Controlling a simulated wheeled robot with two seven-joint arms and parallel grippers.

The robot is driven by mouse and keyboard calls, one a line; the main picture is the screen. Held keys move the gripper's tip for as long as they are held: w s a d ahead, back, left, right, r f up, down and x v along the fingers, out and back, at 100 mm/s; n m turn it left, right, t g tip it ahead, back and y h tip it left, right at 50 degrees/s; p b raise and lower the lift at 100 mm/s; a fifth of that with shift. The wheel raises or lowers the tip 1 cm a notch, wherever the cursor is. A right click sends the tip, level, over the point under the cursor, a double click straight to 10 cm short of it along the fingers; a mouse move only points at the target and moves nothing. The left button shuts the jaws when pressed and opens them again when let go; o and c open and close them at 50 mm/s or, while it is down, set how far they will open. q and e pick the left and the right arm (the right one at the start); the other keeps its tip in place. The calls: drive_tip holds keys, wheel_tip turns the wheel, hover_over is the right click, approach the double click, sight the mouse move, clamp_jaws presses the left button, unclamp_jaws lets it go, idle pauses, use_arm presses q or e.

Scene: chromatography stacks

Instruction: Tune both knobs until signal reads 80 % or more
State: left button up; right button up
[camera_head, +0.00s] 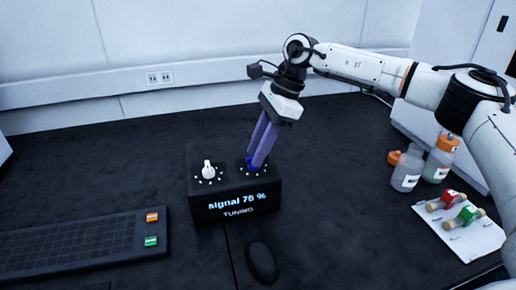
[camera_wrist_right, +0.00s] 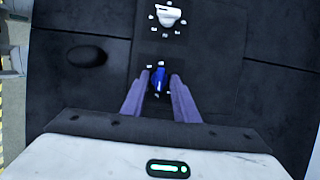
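Narrow dark gaps seem to separate fingertips and knob. My left gripper is not in view.
A dark oval object (camera_head: 262,262) lies in front of the box. Orange-capped bottles (camera_head: 407,168) and a white plate (camera_head: 480,236) with red and green parts are at right.

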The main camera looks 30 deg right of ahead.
clamp_jaws()
drive_tip(key=shift+m, duration=0.3)
drive_tip(key=m, duration=0.1)
drive_tip(key=m+t, duration=0.1)
drive_tip(key=shift+s+a+m, duration=0.1)
drive_tip(key=shift+s+m, duration=0.1)
drive_tip(key=shift+m, duration=0.2)
drive_tip(key=m+t+h, duration=0.1)
drive_tip(key=m, duration=0.2)
drive_tip(key=shift+s+a, duration=0.1)
drive_tip(key=shift+m+t+h+b, duration=0.4)
drive_tip(key=shift+m+h+b, duration=0.15)
drive_tip(key=shift+m, duration=0.55)
drive_tip(key=shift+o, duration=0.7)
unclamp_jaws()
